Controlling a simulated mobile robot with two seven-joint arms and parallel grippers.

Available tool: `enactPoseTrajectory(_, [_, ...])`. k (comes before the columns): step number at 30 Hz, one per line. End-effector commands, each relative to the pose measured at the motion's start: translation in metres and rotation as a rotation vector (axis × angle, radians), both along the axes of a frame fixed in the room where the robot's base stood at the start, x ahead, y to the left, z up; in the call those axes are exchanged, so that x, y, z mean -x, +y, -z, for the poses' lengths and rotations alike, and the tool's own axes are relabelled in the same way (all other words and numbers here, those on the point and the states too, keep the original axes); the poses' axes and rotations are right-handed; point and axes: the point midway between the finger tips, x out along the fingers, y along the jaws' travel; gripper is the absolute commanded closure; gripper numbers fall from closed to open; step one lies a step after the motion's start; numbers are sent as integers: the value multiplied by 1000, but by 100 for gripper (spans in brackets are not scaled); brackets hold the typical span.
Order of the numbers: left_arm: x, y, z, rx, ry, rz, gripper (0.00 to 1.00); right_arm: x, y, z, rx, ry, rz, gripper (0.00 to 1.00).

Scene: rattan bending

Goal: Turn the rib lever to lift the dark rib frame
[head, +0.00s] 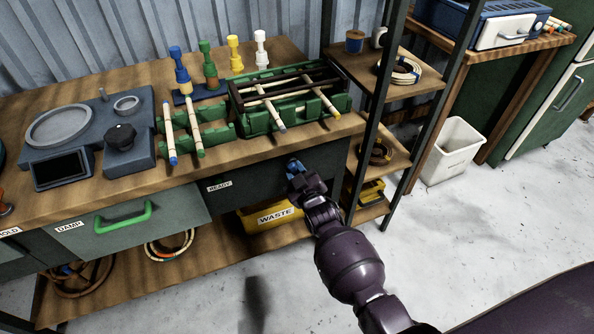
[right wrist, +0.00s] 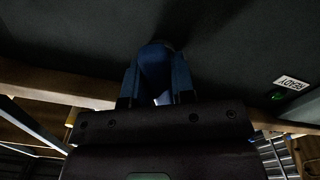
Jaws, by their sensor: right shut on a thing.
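The dark rib frame (head: 287,78) lies on top of the green former (head: 258,122) on the bench. Light rods with coloured ends cross it. The rib lever shows as a blue handle (right wrist: 155,68) on the dark front panel (head: 248,187) of the bench. My right gripper (head: 296,172) is shut on this blue handle, and its fingers (right wrist: 157,82) stand on both sides of it in the right wrist view. The gripper hides most of the lever in the head view. My left gripper is not in view.
A dark shelf post (head: 368,120) stands just right of my right arm. A drawer with a green handle (head: 122,217) is to the left. Coloured pegs (head: 207,62) stand behind the former.

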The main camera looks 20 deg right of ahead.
Motion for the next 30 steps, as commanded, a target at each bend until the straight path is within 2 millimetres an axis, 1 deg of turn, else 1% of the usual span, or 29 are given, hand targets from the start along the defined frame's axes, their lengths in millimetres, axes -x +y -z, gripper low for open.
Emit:
enactPoseTrajectory(1, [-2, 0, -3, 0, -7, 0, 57, 0, 0, -2, -44, 1, 0, 100])
enactPoseTrajectory(6, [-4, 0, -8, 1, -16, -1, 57, 0, 0, -1, -194, 6, 0, 100])
enactPoseTrajectory(15, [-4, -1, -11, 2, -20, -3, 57, 0, 0, 0, -393, 12, 0, 100])
enactPoseTrajectory(21, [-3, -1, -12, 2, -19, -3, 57, 0, 0, 0, -469, 16, -1, 100])
enactPoseTrajectory(30, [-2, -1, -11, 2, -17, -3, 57, 1, 0, 1, -506, 18, 0, 100])
